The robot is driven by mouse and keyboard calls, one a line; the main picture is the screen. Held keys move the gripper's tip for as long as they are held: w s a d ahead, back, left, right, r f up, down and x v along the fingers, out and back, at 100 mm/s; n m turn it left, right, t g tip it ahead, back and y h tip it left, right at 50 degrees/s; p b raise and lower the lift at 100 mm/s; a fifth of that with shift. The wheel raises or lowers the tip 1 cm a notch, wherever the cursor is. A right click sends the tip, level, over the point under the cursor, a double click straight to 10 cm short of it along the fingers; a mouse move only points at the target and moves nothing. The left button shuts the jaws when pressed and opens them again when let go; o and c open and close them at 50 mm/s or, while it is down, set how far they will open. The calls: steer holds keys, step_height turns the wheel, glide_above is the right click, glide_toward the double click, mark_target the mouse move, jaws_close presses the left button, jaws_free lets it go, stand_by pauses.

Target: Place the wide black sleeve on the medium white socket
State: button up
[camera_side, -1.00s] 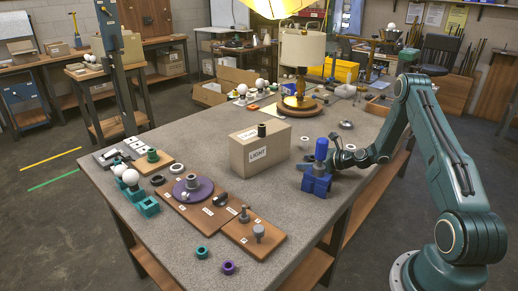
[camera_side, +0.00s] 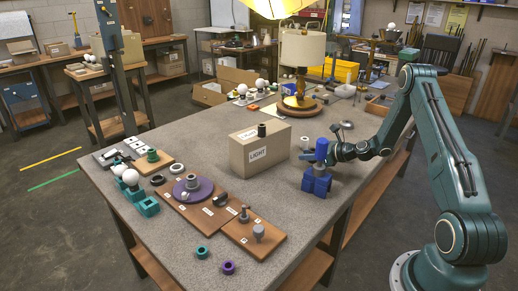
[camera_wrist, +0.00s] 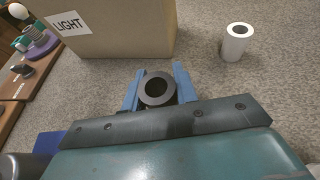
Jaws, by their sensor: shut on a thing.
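My gripper (camera_wrist: 157,76) has blue fingers shut on the wide black sleeve (camera_wrist: 157,102), a dark ring whose hole faces the wrist camera. In the side view my gripper (camera_side: 322,151) is beside the cardboard box, and the sleeve cannot be made out there. A white hollow cylinder (camera_wrist: 232,50), which looks like the white socket, stands upright on the table at the upper right of the wrist view. It is apart from the sleeve. In the side view it shows small (camera_side: 304,142), between the box and my gripper.
A cardboard box (camera_side: 240,158) labelled LIGHT stands close by, with a dark part on top. A blue block (camera_side: 316,183) is below my gripper. Wooden boards (camera_side: 254,236) with parts lie at the table's near left. A lamp (camera_side: 302,50) stands farther back.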

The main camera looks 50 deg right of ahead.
step_height(320, 180, up, 17)
stand_by(0.5)
steer(key=shift+d, duration=0.1)
stand_by(0.5)
steer(key=s+d+r+m+g+h, duration=0.1)
steer(key=s+d+r+m+h, duration=0.35)
steer(key=d, duration=0.35)
steer(key=s+d+r+m+g+h, duration=0.1)
steer(key=s+d+r+m+h, duration=0.2)
steer(key=s+d+m+h, duration=0.25)
steer(key=shift+n, duration=0.5)
steer(key=f, duration=0.5)
steer(key=w+d+f, duration=0.1)
steer(key=f, duration=1)
steer(key=shift+w+d+f, duration=0.25)
steer(key=shift+w+f, duration=0.05)
steer(key=shift+f, duration=0.05)
steer(key=shift+f, duration=0.1)
steer(key=shift+f, duration=1.8)
steer(key=shift+f, duration=0.45)
